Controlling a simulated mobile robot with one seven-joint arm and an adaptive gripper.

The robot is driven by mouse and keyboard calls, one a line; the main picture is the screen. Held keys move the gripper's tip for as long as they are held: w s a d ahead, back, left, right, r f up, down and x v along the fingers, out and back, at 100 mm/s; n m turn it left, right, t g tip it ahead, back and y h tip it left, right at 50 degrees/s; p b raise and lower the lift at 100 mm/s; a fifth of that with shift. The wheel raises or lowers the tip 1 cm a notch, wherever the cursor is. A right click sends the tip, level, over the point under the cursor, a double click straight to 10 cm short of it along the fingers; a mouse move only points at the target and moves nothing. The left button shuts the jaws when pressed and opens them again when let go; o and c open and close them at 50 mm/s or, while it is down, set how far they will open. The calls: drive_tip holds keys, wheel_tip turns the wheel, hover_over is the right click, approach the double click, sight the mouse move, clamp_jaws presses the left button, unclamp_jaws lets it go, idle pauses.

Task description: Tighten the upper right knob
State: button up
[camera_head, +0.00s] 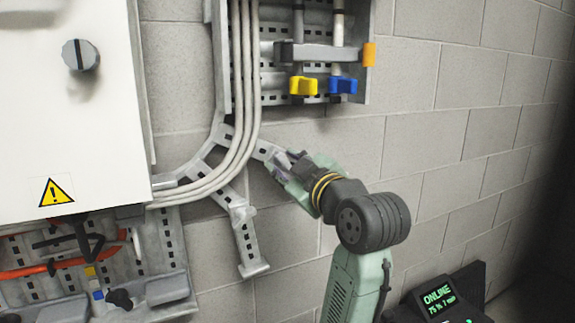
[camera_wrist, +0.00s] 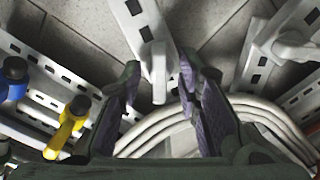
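In the head view a yellow knob (camera_head: 303,86) and a blue knob (camera_head: 343,85) sit side by side under a grey bar at the upper right panel. A grey round knob (camera_head: 80,55) is on the white cabinet door at the upper left. My gripper (camera_head: 287,164) is below the yellow and blue knobs, apart from them, in front of the cable bracket. The yellow knob (camera_wrist: 66,128) and the blue knob (camera_wrist: 14,72) lie left of the fingers there.
Grey cables (camera_head: 243,105) curve down from the upper panel and pass behind the cabinet (camera_head: 70,120). Slotted metal brackets (camera_head: 243,232) are fixed to the block wall. Black knobs and an orange cable (camera_head: 40,270) are at the lower left. The wall at right (camera_head: 440,130) is bare. A display (camera_head: 438,298) reads ONLINE.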

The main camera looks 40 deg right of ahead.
drive_tip(key=v, duration=1.2)
drive_tip(key=shift+f, duration=0.1)
idle(0.4)
